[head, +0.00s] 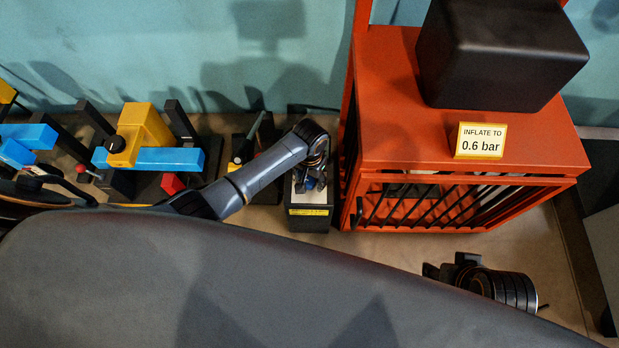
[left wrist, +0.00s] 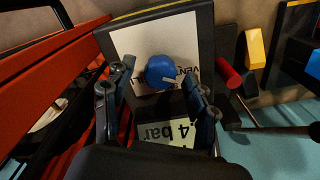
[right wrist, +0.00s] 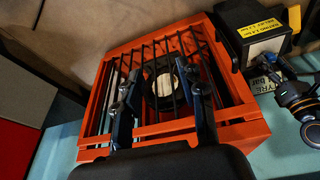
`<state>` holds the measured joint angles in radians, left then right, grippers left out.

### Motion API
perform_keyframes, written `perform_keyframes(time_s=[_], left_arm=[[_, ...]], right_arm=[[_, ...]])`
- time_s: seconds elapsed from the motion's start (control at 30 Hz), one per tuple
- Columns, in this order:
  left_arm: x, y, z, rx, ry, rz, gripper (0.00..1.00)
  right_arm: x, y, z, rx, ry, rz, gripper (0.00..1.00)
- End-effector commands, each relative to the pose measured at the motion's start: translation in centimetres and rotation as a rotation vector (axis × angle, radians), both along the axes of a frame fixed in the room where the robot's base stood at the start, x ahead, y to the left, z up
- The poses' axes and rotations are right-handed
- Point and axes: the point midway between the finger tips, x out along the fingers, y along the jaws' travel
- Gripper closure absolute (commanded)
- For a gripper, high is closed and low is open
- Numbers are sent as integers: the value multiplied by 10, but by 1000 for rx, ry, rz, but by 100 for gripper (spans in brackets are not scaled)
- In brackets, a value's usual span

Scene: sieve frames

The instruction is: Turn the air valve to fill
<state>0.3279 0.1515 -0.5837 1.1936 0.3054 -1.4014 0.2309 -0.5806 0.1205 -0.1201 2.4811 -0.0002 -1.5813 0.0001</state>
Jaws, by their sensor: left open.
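The air valve is a blue round knob (left wrist: 160,70) with a white pointer mark, on a pale panel (left wrist: 132,42) of a dark box. The pointer faces lower right in the left wrist view, towards lettering that reads VENT, upside down. A display (left wrist: 170,133) below shows digits ending in ".4 bar", partly hidden by my left gripper. My left gripper (left wrist: 156,92) is open, one finger on each side of the knob; contact cannot be told. In the head view my left gripper (head: 311,183) hangs over the valve box (head: 309,222). My right gripper (right wrist: 160,95) is open and empty before the orange cage.
The orange barred cage (head: 460,170) stands right of the valve box, with a tyre-like round thing (right wrist: 162,85) inside. A sign (head: 480,141) on it reads "INFLATE TO 0.6 bar". A black block (head: 500,55) sits on top. Yellow and blue fixtures (head: 145,135) stand to the left.

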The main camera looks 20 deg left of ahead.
Motion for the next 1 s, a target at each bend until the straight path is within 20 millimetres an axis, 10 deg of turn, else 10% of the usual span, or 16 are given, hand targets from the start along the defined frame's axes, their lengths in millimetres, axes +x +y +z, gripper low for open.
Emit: perform_keyframes(time_s=[0.07,0.33,0.87,1.0], left_arm=[[0,0,0,0,0,0,42],[0,0,0,0,0,0,97],[0,0,3,2,3,-146,97],[0,0,4,1,3,-261,97]], right_arm=[[0,0,0,0,0,0,60],[0,0,0,0,0,0,60],[1,0,17,0,-2,0,60],[12,2,-24,0,23,0,60]])
